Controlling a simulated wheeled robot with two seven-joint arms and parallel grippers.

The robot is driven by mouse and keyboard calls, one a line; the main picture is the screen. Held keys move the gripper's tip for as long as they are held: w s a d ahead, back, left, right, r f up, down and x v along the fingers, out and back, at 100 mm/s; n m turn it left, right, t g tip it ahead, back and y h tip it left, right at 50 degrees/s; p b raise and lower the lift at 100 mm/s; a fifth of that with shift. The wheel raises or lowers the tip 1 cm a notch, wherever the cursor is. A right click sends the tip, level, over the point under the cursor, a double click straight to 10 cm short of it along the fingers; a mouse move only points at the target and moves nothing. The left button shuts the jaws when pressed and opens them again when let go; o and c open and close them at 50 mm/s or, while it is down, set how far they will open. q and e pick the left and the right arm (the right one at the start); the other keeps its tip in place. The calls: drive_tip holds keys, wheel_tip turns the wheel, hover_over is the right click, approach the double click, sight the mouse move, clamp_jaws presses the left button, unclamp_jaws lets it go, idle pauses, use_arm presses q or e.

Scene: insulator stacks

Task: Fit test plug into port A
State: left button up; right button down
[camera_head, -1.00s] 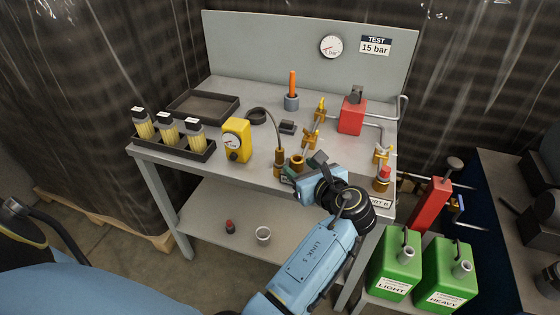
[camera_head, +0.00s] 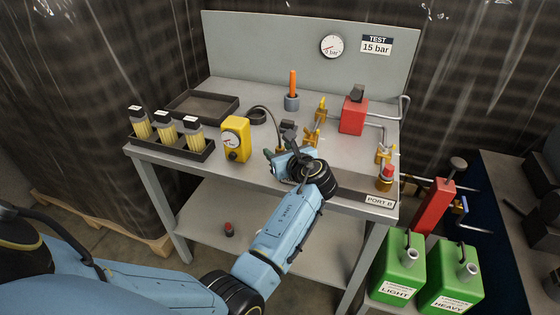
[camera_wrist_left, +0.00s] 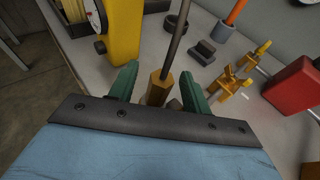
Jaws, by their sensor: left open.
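The brass hex fitting at the hose's end, which looks like the test plug (camera_wrist_left: 158,90), stands upright in the left wrist view. A dark hose (camera_wrist_left: 176,40) rises from it. My left gripper (camera_wrist_left: 159,76) is open, with one green finger on each side of the fitting; I cannot tell whether they touch it. In the head view my left gripper (camera_head: 283,160) is at the bench's front edge and hides most of the fitting. Port A is not clearly visible there, probably behind the gripper. My right gripper is not in view.
A yellow gauge box (camera_head: 236,138) stands just left of my gripper. Brass valves (camera_head: 313,136), a red pump block (camera_head: 353,115) and the red-capped port B (camera_head: 385,177) are to the right. A black tray (camera_head: 202,106) lies at the back left.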

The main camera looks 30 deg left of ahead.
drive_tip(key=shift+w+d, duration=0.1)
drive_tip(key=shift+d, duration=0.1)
use_arm(q)
clamp_jaws()
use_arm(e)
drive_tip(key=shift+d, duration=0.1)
use_arm(q)
drive_tip(key=shift+r, duration=0.1)
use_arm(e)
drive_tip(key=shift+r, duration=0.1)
